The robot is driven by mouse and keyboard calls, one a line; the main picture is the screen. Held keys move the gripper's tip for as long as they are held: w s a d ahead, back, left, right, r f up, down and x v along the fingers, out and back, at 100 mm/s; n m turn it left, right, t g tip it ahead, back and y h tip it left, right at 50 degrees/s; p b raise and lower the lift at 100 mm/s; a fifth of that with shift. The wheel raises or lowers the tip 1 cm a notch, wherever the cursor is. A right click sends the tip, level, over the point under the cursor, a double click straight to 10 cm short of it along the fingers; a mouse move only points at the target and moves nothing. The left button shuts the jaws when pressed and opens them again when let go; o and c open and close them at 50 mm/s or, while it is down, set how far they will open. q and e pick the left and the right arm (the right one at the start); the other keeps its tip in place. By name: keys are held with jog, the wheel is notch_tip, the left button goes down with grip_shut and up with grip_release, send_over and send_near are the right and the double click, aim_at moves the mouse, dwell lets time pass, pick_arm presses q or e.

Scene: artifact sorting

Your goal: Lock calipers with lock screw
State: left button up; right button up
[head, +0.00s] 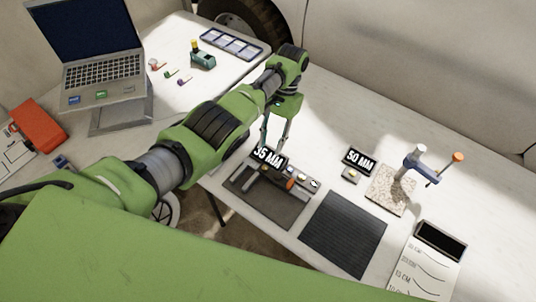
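The calipers (268,173) appear to be the grey metal tool on a dark mat (272,208), below a black "35 MM" readout (268,157). A small orange part (291,183) sits on the tool's right side; I cannot tell whether it is the lock screw. My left gripper (275,146) points down just behind the readout. Its two fingers are apart, with nothing visible between them. The fingertips are partly hidden by the readout, and contact cannot be judged. My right gripper is out of view.
A ribbed dark mat (343,234) lies right of the calipers. Beyond are a "50 MM" readout (360,160), a stone slab (391,190) with a blue clamp (420,168), and a marked sheet (424,264). A laptop (100,70) and an orange case (37,127) are at left.

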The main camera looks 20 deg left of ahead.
pick_arm(q)
jog(key=shift+v, duration=2.4)
